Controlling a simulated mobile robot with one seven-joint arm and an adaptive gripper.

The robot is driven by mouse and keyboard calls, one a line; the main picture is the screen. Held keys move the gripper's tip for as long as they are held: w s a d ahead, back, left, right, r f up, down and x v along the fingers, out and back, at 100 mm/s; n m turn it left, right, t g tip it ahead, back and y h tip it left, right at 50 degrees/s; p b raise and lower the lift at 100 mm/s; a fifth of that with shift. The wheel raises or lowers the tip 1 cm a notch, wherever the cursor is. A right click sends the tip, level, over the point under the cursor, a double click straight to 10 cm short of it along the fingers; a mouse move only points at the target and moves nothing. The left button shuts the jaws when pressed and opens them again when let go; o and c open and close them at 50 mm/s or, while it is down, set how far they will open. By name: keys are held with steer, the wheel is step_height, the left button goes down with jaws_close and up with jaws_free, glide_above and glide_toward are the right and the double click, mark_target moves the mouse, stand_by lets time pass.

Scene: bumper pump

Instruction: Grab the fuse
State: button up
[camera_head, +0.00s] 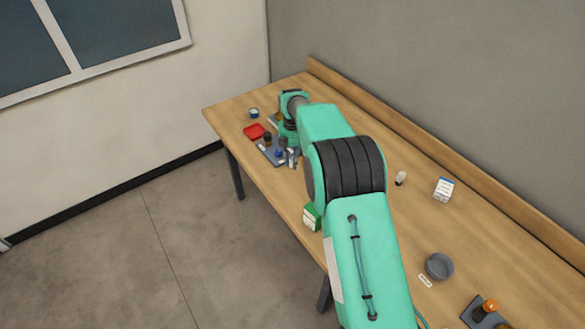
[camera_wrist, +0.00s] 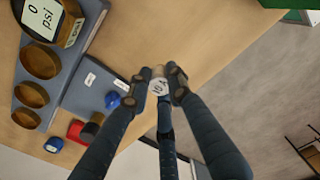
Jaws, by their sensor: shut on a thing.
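My gripper (camera_wrist: 158,88) is shut on a small whitish cylinder, which I take as the fuse (camera_wrist: 158,86). One end of it faces the wrist camera and carries dark print too small to read. The fingertips grip it from both sides, with another finger behind. In the head view my gripper (camera_head: 292,158) is over the table's front edge, beside the grey pump board (camera_head: 268,153); my arm hides much there, and I cannot make out the fuse. The wrist view shows the board with a "0 psi" display (camera_wrist: 44,18), brass rings (camera_wrist: 40,60) and a blue knob (camera_wrist: 112,100).
A red tray (camera_head: 254,131) and a blue-and-white container (camera_head: 254,112) are at the table's far left. A green box (camera_head: 311,217) is by the front edge. A white-blue box (camera_head: 443,189), a grey bowl (camera_head: 439,267) and an orange knob (camera_head: 491,305) are to the right.

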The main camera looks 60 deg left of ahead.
steer(key=shift+r, duration=1.1)
